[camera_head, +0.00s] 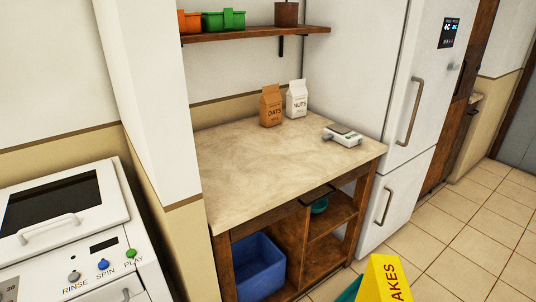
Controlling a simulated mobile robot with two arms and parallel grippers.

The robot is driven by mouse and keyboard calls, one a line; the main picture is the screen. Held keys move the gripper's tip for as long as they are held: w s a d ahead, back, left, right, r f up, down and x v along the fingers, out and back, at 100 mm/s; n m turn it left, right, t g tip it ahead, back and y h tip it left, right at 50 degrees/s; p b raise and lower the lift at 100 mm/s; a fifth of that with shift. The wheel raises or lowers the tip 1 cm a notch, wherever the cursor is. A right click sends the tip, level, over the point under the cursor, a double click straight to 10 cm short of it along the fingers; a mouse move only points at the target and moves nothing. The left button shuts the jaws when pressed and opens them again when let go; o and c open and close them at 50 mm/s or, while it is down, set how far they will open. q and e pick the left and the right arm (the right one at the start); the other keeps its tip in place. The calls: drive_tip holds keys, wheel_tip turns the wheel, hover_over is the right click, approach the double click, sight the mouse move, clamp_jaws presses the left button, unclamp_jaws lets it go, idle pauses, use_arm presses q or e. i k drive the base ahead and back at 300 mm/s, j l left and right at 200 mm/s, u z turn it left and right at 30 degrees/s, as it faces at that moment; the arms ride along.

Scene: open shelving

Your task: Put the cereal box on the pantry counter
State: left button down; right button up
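The cereal box (378,285) is yellow with dark letters reading "AKES" on its side. Only its top part shows, tilted, at the bottom edge of the head view, right of center. The rest is cut off. What holds or supports it is not visible. The pantry counter (255,165) has a pale stone-like top on a brown wooden frame. It stands in the middle of the view, beyond and left of the box. The box appears apart from it. Neither of my grippers is in view.
A brown OATS bag (271,106), a white NUTS bag (297,100) and a small white device (342,136) stand toward the counter's back and right. Its front left is bare. A fridge (405,110) stands right, a white appliance (75,235) left. A teal edge (349,290) shows beside the box.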

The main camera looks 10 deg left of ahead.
sight(315, 149)
drive_tip(key=u, duration=0.4)
drive_tip(key=k+u, duration=0.15)
drive_tip(key=u, duration=0.3)
drive_tip(key=j+u, duration=0.1)
drive_tip(key=u, duration=0.3)
drive_tip(key=l+u, duration=0.25)
drive_tip(key=l, duration=0.15)
drive_tip(key=k+l+u, duration=0.25)
drive_tip(key=l, duration=0.15)
drive_tip(key=l+u, duration=0.25)
drive_tip(key=l, duration=0.15)
drive_tip(key=k+l+u, duration=0.25)
drive_tip(key=i+l, duration=0.1)
